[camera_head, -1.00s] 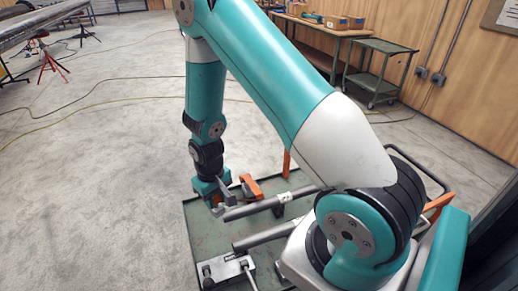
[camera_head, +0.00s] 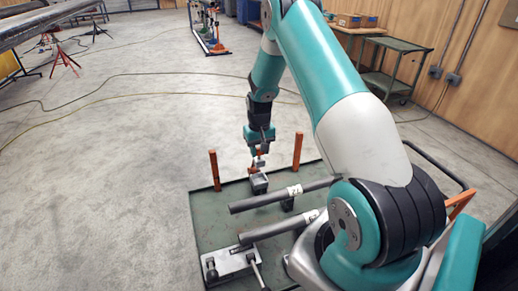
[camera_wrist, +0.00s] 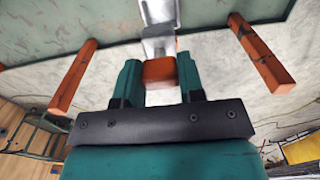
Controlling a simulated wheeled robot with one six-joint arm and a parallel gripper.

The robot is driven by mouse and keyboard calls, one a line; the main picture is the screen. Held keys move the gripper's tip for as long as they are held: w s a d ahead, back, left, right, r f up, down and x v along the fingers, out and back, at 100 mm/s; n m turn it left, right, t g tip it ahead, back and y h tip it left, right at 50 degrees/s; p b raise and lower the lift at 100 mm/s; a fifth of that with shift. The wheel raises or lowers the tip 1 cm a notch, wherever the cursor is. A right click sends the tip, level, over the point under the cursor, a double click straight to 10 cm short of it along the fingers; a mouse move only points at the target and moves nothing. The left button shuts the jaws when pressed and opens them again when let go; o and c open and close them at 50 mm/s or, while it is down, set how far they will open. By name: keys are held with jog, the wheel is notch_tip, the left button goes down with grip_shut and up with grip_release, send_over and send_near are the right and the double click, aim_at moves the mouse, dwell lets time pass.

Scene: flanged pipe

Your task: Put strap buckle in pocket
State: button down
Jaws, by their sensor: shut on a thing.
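The strap buckle seems to be the piece with an orange block (camera_wrist: 159,71) and a pale metal part (camera_wrist: 158,46) in the wrist view. My gripper (camera_head: 258,151) is shut on its orange block, between the two teal fingers in the wrist view (camera_wrist: 160,80). In the head view the buckle hangs small and partly hidden under the gripper. A grey metal block (camera_head: 259,184), perhaps the pocket, stands on the green deck just below. I cannot tell whether buckle and block touch, and the opening is not clear.
Two orange posts (camera_head: 214,170) (camera_head: 298,150) stand on either side of my gripper at the deck's (camera_head: 205,220) far edge. Two grey pipes (camera_head: 262,201) (camera_head: 275,230) lie nearer. A clamp-like fixture (camera_head: 230,262) sits at the near left.

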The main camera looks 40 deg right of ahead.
aim_at(259, 160)
jog(key=shift+f+b, duration=2.4)
jog(key=shift+f, duration=1.45)
jog(key=shift+f+b, duration=0.4)
jog(key=shift+f, duration=0.2)
jog(key=c, duration=0.6)
grip_release()
jog(key=shift+c, duration=0.2)
jog(key=shift+a, duration=0.1)
jog(key=shift+r, duration=0.15)
notch_tip(259, 160, up, 17)
jog(key=shift+r+b, duration=0.1)
jog(key=shift+b, duration=0.95)
